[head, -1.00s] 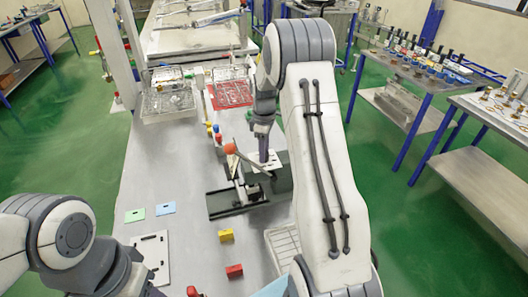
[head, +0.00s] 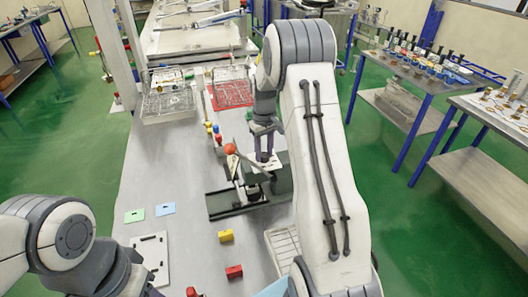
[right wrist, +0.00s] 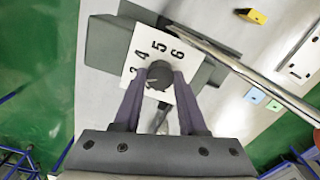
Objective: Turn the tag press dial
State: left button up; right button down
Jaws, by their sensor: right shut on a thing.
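The tag press (head: 222,203) stands on the bench with its lever ending in an orange ball (head: 230,149). Its white dial plate (head: 272,162) also shows in the right wrist view (right wrist: 133,62), with the numbers 3, 4, 5 and 6 readable. A dark round dial knob (right wrist: 159,72) sits on the plate. My right gripper (head: 265,156) points down over the plate. Its two fingers are shut on the knob, one on each side, in the right wrist view (right wrist: 158,92). The knob's exact setting is hard to read. My left gripper is out of view; only its arm shows.
A yellow block (head: 226,236) and a red block (head: 234,271) lie in front of the press. Green (head: 135,215) and blue (head: 165,209) tags and a slotted white plate (head: 152,258) lie to the left. Wire baskets (head: 168,101) stand behind.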

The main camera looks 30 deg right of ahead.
aim_at(264, 155)
jog(key=shift+r, duration=0.1)
dwell(0.4)
jog(key=shift+c, duration=2.3)
grip_release()
jog(key=shift+r, duration=0.4)
notch_tip(264, 155, up, 10)
jog(key=b, duration=0.2)
jog(key=shift+f+b, duration=0.2)
jog(key=shift+b, duration=0.15)
jog(key=shift+a, duration=0.1)
